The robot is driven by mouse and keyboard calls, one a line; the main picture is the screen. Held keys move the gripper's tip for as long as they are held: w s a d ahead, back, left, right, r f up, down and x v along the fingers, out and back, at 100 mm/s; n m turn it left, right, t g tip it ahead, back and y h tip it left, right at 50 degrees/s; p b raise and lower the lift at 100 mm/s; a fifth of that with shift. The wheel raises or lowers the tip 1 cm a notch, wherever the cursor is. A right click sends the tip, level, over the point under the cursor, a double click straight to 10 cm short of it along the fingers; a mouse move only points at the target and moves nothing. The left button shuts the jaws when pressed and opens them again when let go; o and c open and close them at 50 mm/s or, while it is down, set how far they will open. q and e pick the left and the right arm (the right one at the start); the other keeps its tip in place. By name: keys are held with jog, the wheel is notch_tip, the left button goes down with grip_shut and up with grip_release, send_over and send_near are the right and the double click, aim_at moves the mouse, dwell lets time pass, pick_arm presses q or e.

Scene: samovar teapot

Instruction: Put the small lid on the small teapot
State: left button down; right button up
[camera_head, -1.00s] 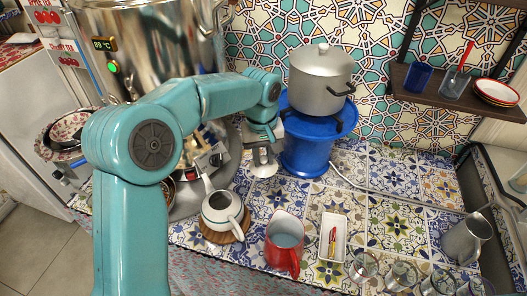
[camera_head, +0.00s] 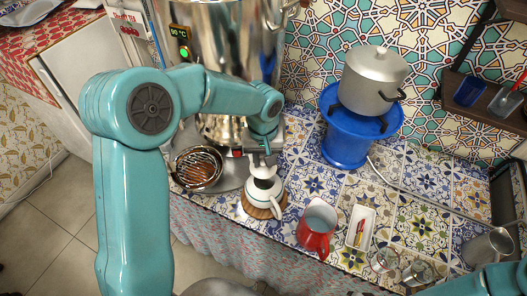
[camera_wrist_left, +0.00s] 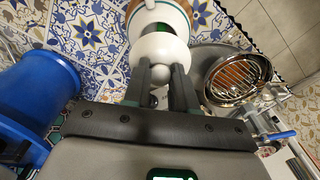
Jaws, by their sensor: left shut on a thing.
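The small white teapot (camera_head: 274,194) with a dark green band stands on a round wooden coaster (camera_head: 251,210) on the tiled counter. Its rim and part of its body show at the top of the left wrist view (camera_wrist_left: 150,9). My left gripper (camera_head: 263,165) is shut on the small white lid (camera_head: 264,183), held by its knob above the teapot's mouth. In the left wrist view my left gripper (camera_wrist_left: 161,72) has the lid (camera_wrist_left: 160,48) just past its fingertips, overlapping the teapot's opening. I cannot tell whether lid and rim touch. My right gripper is out of view.
A red pitcher (camera_head: 316,229) and a white tray (camera_head: 360,226) stand right of the teapot. A wire-topped bowl (camera_head: 197,168) is to its left. A blue stand (camera_head: 345,146) bears a grey pot (camera_head: 374,80) behind. The samovar (camera_head: 225,40) rises behind my left arm.

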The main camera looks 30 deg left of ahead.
aim_at(264, 171)
pick_arm(q)
jog(key=shift+d+f+b, duration=0.25)
jog(key=shift+f+b, duration=0.05)
notch_tip(264, 171, down, 3)
jog(key=shift+f+b, duration=0.2)
jog(key=shift+b, duration=0.8)
jog(key=shift+f+b, duration=0.5)
jog(key=shift+b, duration=0.1)
jog(key=shift+w+f, duration=0.1)
jog(key=shift+a, duration=0.1)
jog(key=shift+b, duration=0.3)
jog(key=shift+f, duration=0.15)
jog(key=shift+f+b, duration=0.2)
jog(key=shift+b, duration=0.2)
